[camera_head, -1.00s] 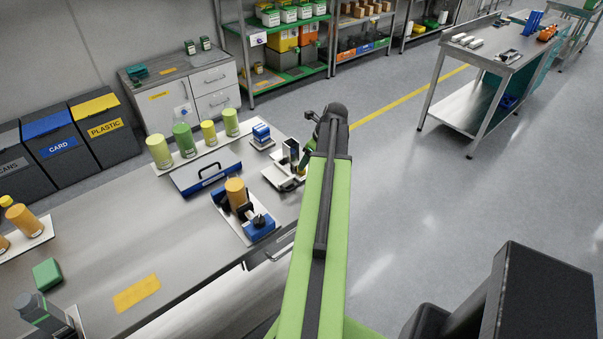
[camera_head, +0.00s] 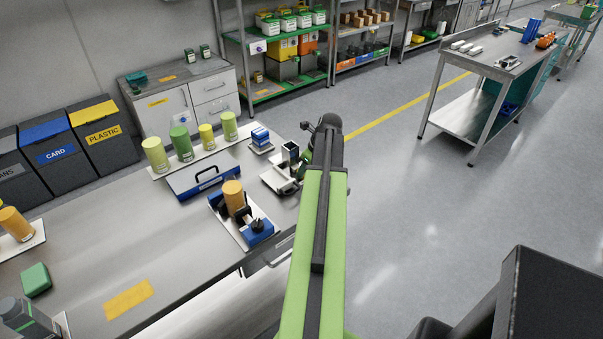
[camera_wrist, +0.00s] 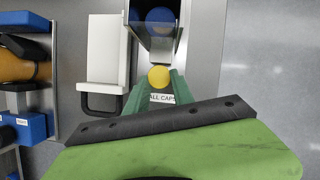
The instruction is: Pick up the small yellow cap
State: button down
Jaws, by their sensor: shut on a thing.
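The small yellow cap (camera_wrist: 159,77) is in the wrist view, below the mouth of a grey cap dispenser. My gripper (camera_wrist: 158,84) has its green fingers on both sides of the cap and is shut on it. The dispenser's white tray with a partly covered "...ALL CAPS" label (camera_wrist: 161,98) lies under the fingers. A blue cap (camera_wrist: 159,19) sits inside the dispenser chute. In the head view, the dispenser (camera_head: 289,153) stands at the bench's right end; my arm hides most of the gripper, and the yellow cap cannot be made out.
A fixture with an orange bottle (camera_head: 232,192) and a blue block (camera_head: 257,232) stands left of the dispenser. A blue-edged panel with a black handle (camera_head: 207,178) lies behind it. Several green and yellow bottles stand at the back. Open floor (camera_head: 400,200) lies to the right.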

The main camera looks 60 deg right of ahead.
jog(key=shift+r, duration=0.1)
notch_tip(320, 180, up, 4)
jog(key=p, duration=0.4)
jog(key=shift+r+p, duration=0.2)
jog(key=shift+p, duration=0.1)
jog(key=s+a+r+p, duration=0.1)
jog(key=s+r+p, duration=0.4)
jog(key=s, duration=0.6)
jog(key=shift+s+r+p, duration=0.3)
jog(key=shift+r+p, duration=0.1)
